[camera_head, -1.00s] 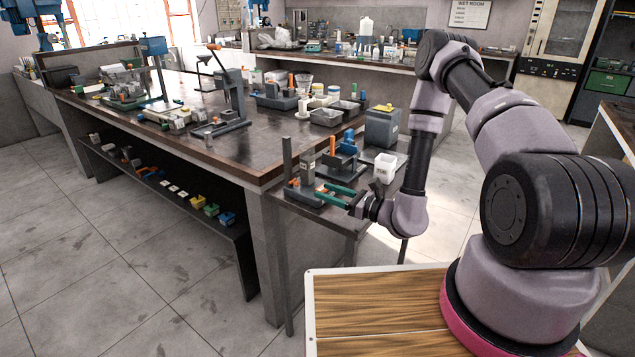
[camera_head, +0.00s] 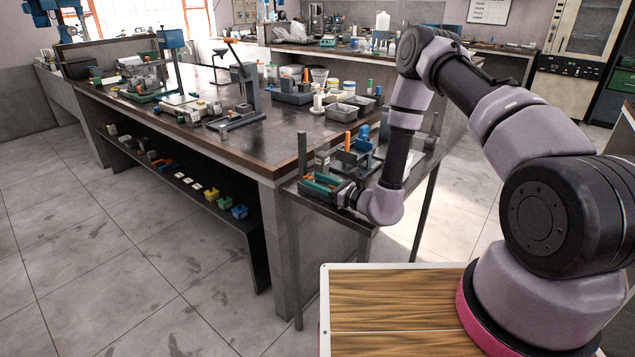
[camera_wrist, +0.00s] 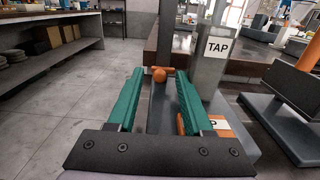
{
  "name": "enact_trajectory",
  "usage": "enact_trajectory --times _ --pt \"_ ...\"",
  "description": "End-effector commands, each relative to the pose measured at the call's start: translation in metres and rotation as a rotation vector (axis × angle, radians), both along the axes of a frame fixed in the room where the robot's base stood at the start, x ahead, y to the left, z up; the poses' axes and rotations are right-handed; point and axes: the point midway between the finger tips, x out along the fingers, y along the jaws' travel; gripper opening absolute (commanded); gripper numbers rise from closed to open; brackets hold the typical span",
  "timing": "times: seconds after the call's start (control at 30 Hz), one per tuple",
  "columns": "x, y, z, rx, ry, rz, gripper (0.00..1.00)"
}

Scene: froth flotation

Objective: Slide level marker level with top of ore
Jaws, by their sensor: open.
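My gripper (camera_wrist: 160,80) is open, with one green finger on each side. In the head view, my gripper (camera_head: 308,184) is low beside the post (camera_head: 302,155) at the left end of the small side bench. A grey box labelled TAP (camera_wrist: 213,70) stands just right of the post. I cannot make out any ore or its top.
A dark upright plate on a base (camera_wrist: 292,88) stands at the right in the wrist view. An orange block with a white label (camera_wrist: 205,126) lies near the right finger. The main bench (camera_head: 262,160) is beside my gripper. The floor (camera_head: 130,260) at left is clear.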

Motion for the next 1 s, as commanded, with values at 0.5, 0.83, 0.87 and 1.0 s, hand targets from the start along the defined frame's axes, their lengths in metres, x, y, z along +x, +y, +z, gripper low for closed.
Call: enact_trajectory --times 0.5,0.83,0.87,1.0 --pt "0.0001 0.0003 0.0001 0.0 0.0 0.0 0.0" --pt "0.0 0.0002 0.0 0.0 0.0 0.0 0.0" --pt "0.0 0.0001 0.0 0.0 0.0 0.0 0.0" --pt "0.0 0.0001 0.0 0.0 0.0 0.0 0.0"
